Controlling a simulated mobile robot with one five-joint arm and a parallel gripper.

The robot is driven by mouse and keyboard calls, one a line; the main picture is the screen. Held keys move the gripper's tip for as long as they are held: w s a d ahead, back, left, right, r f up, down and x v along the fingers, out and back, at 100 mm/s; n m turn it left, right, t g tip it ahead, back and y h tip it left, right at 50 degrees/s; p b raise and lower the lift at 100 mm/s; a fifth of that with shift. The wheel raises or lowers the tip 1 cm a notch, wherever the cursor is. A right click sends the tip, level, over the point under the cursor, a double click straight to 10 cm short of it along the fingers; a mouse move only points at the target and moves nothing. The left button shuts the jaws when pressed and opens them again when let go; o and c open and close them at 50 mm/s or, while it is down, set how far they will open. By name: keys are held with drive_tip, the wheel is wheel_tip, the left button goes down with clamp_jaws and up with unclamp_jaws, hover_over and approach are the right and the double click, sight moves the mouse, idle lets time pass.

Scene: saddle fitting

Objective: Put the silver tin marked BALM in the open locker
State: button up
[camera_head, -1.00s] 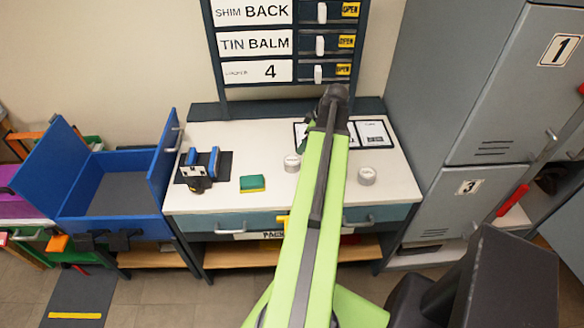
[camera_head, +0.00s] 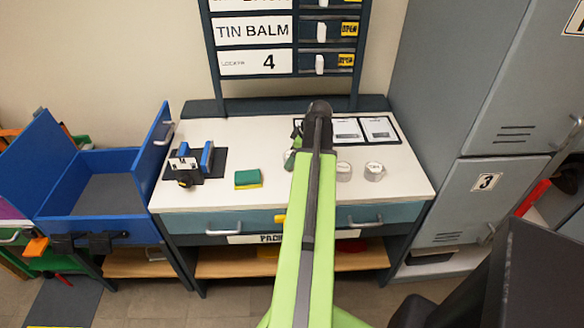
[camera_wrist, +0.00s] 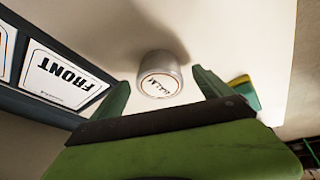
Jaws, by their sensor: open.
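Three silver tins stand on the white worktop: one (camera_head: 289,158) is half hidden by my arm, and two (camera_head: 343,171) (camera_head: 375,171) stand to its right. Their lettering is too small to read in the head view. The wrist view shows one silver tin (camera_wrist: 160,75) upright, with upside-down lettering that is hard to read. My gripper (camera_wrist: 165,88) is open and empty, its green fingers on either side of that tin in the picture.
A sign board (camera_head: 253,31) reads TIN BALM and locker 4. A green and yellow sponge (camera_head: 248,179), a blue fixture (camera_head: 196,165) and a blue open box (camera_head: 105,190) are on the left. A closed locker door 3 (camera_head: 480,200) stands on the right. Cards (camera_head: 378,129) lie at the back.

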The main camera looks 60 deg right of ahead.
drive_tip(key=shift+w+f, duration=0.15)
drive_tip(key=shift+f, duration=0.1)
drive_tip(key=c, duration=1.8)
wheel_tip(320, 180, up, 4)
drive_tip(key=p, duration=0.4)
drive_tip(key=shift+r+p, duration=0.2)
drive_tip(key=shift+p, duration=0.2)
drive_tip(key=s+d+r+p, duration=0.1)
drive_tip(key=s+r+p, duration=0.5)
drive_tip(key=s, duration=0.5)
drive_tip(key=shift+s+r+p, duration=0.3)
drive_tip(key=shift+s, duration=0.05)
